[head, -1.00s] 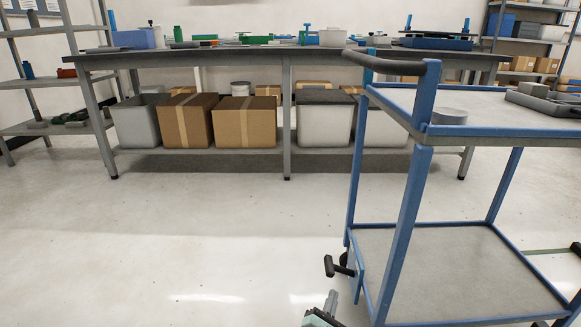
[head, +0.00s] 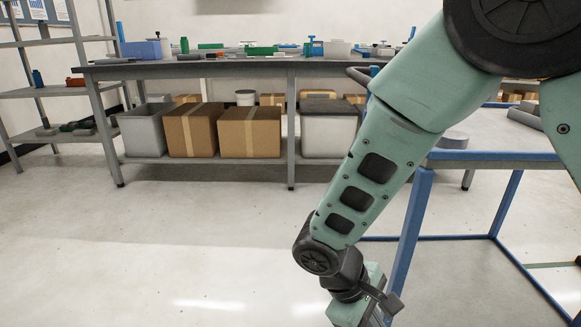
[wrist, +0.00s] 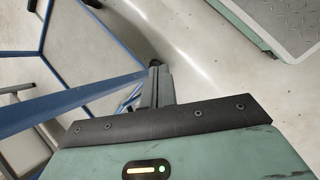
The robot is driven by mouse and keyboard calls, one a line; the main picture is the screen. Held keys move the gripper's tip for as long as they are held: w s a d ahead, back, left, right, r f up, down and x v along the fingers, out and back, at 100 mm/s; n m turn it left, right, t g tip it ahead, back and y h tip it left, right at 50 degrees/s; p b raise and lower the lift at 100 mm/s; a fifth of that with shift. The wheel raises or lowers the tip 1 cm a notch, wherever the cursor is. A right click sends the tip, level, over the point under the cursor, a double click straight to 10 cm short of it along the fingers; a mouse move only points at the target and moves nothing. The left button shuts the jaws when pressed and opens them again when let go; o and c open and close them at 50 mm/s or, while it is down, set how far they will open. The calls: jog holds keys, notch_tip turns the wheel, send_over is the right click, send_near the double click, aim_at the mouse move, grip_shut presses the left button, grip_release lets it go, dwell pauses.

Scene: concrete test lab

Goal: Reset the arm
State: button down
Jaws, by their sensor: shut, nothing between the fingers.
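My green arm comes down from the top right of the head view. Its wrist end is low in the picture, over the floor in front of the blue trolley, and the fingers are not clear there. In the wrist view my gripper (wrist: 160,74) is shut, its two grey fingers together with nothing between them. The fingers point towards bare floor, beside blue rails of the trolley.
The blue-framed trolley (head: 408,235) stands close on the right, partly hidden by my arm. A long workbench (head: 225,68) with tools on top and cardboard boxes (head: 250,133) below is behind. Shelves (head: 50,91) stand at left. The floor at front left is clear.

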jog(key=s+r+m+y+p, duration=0.25)
jog(key=s+r+y, duration=0.45)
jog(key=s+r, duration=0.75)
notch_tip(320, 180, up, 38)
jog(key=w+p, duration=0.1)
jog(key=p, duration=3.6)
jog(key=shift+w+a+t, duration=0.3)
jog(key=shift+w+t, duration=0.05)
jog(key=shift+t, duration=0.05)
